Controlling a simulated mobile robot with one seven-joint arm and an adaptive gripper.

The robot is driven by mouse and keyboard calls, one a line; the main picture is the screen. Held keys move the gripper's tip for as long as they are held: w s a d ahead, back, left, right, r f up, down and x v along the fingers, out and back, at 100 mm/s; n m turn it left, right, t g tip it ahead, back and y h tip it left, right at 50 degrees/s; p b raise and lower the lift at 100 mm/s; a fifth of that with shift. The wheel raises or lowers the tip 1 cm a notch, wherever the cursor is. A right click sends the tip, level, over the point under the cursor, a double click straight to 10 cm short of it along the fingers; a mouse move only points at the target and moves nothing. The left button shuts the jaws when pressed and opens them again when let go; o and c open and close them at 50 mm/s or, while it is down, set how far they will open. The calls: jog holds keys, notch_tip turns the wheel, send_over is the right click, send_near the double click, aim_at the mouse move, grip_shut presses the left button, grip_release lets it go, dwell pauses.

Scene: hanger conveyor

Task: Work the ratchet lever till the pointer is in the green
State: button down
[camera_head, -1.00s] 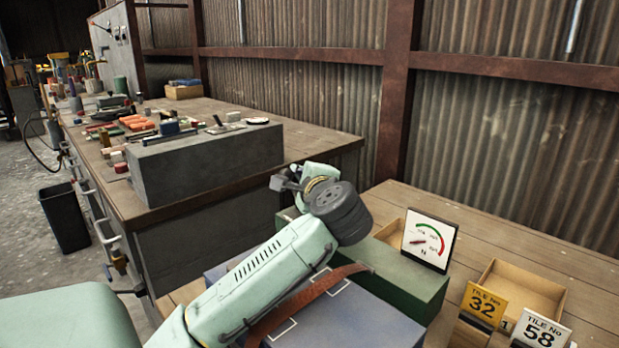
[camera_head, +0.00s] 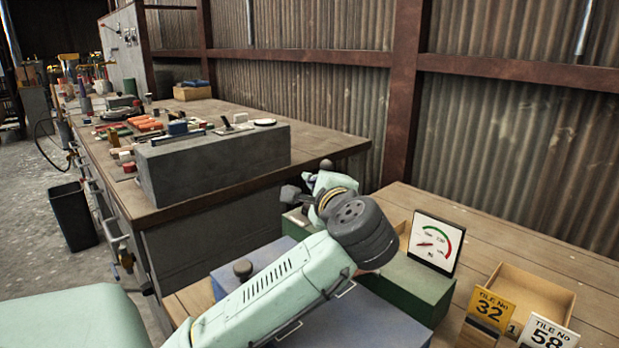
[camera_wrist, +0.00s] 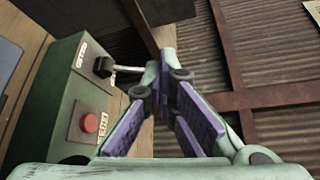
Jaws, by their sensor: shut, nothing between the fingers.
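The gauge (camera_head: 436,242) is a white card with a coloured arc, green and red. Its short red pointer lies low on the left of the dial, apart from the green. In the wrist view the green box (camera_wrist: 63,105) carries a red button (camera_wrist: 90,123), white labels and a metal lever (camera_wrist: 127,69) leaving a black mount. My gripper (camera_wrist: 168,62) is shut and empty, with purple-padded fingers meeting beside the lever's outer end. Whether they touch it I cannot tell. In the head view my gripper (camera_head: 316,186) is partly hidden by my wrist.
An open wooden tray (camera_head: 535,295) and number plates (camera_head: 490,306) stand at the right. A workbench with a grey block (camera_head: 215,163) is behind.

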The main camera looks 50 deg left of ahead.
jog(key=v, duration=0.6)
jog(key=shift+d, duration=0.2)
jog(key=shift+r, duration=0.1)
dwell(0.9)
